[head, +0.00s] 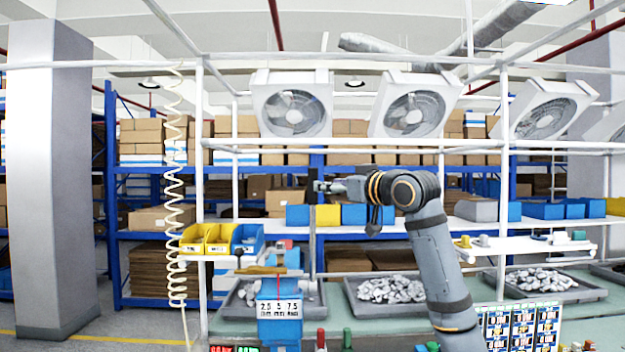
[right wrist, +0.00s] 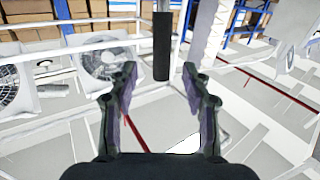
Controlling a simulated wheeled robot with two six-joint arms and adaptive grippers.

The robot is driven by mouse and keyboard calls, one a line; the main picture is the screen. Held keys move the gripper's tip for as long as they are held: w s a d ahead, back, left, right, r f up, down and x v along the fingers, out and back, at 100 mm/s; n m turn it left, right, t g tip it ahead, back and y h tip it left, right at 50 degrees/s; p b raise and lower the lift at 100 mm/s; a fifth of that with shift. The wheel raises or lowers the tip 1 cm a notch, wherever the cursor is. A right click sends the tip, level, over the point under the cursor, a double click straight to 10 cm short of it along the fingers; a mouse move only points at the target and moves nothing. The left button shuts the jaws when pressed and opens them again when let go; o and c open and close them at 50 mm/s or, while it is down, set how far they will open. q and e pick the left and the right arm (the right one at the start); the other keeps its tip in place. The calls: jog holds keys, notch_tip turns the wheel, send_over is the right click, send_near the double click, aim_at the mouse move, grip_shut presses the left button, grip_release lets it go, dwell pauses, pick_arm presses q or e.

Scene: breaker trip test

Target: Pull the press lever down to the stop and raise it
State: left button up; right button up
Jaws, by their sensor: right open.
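The press lever shows in the head view as an upright grey rod with a black grip (head: 312,186) at its top. Below it stands the blue press body (head: 278,325) with a white label of figures. My right gripper (head: 322,187) is at the height of the black grip, its fingers pointing left toward it. In the right wrist view the black grip (right wrist: 161,45) lies ahead, lined up with the gap between the fingertips. My right gripper (right wrist: 159,75) is open, with nothing held. Whether a finger touches the grip I cannot tell. My left gripper is not in view.
Yellow and blue bins (head: 207,240) stand left of the press. Trays of grey parts (head: 390,289) lie on the green bench behind. White frame posts and rails, with fans (head: 293,103) above, surround the bench. A coiled hose (head: 172,200) hangs at left.

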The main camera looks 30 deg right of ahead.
aim_at(313, 202)
jog(key=w+p, duration=0.1)
jog(key=w, duration=0.1)
jog(key=w+p, duration=0.1)
jog(key=w, duration=0.1)
jog(key=w+p, duration=0.1)
jog(key=w, duration=0.2)
jog(key=shift+a+r, duration=0.25)
jog(key=shift+a, duration=0.15)
jog(key=shift+w+d+f+p, duration=0.15)
jog(key=shift+w+f+p, duration=0.05)
jog(key=shift+w+p, duration=0.2)
jog(key=shift+s, duration=0.1)
jog(key=shift+c, duration=0.4)
grip_shut()
